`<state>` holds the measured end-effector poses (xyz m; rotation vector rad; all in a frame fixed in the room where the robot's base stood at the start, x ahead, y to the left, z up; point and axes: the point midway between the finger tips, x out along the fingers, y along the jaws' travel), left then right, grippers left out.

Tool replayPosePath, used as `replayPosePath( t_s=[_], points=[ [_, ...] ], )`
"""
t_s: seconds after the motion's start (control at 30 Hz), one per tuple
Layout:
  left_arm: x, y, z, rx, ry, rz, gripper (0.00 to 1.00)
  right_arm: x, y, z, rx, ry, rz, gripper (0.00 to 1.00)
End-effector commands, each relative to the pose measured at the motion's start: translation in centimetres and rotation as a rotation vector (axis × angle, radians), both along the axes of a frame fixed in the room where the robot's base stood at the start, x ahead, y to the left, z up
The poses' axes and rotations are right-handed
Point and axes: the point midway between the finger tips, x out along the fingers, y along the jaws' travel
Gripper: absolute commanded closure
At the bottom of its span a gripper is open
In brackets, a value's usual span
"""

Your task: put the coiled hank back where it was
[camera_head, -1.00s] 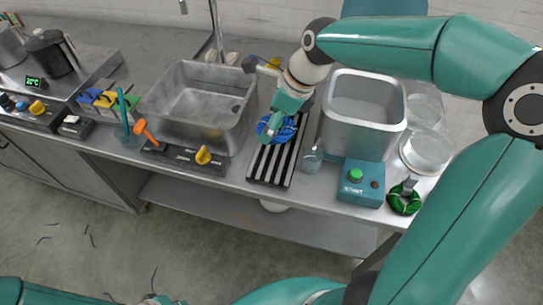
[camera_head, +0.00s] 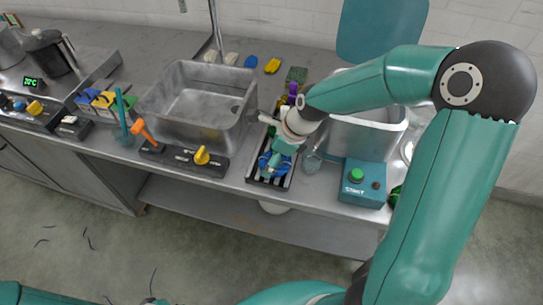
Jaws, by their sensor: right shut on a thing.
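The blue coiled hank (camera_head: 265,165) is at the front part of the black rack with pale slats (camera_head: 252,168). My right gripper (camera_head: 274,168) is shut on it from above and hides much of it. I cannot tell whether the hank touches the slats. A green coiled hank (camera_head: 395,194) shows partly at the right behind my right arm. My left gripper is not in view; only part of the left arm shows at the bottom left.
A metal basin (camera_head: 165,112) stands left of the rack; a metal bin (camera_head: 360,140) and a teal box with a green button (camera_head: 362,190) stand right. A small glass (camera_head: 312,160) is close beside the rack. Blue (camera_head: 250,61) and yellow (camera_head: 272,66) pieces lie behind.

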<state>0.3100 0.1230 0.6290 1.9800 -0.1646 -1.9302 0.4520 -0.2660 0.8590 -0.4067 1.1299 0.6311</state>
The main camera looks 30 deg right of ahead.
Motion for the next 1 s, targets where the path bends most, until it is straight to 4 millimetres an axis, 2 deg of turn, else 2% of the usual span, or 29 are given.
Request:
replayPosePath(
  t_s=[0.17, 0.2, 0.27, 0.67, 0.87, 1.0],
  points=[
    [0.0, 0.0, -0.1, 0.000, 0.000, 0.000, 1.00, 0.0, 0.0, -0.1, 0.000, 0.000, 0.000, 0.43],
    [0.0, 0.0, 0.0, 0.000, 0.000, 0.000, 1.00, 0.0, 0.0, -0.1, 0.000, 0.000, 0.000, 0.07],
    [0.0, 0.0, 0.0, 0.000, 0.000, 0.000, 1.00, 0.0, 0.0, 0.0, 0.000, 0.000, 0.000, 0.00],
    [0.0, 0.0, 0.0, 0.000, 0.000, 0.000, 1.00, 0.0, -0.1, 0.3, 0.000, -0.001, 0.000, 0.00],
    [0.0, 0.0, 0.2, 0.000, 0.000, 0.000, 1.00, -0.6, -0.7, 2.6, -0.001, -0.005, -0.002, 0.00],
    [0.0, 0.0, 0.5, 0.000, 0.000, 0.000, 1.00, -1.4, -1.4, 5.2, -0.002, -0.006, -0.001, 0.00]
  ],
)
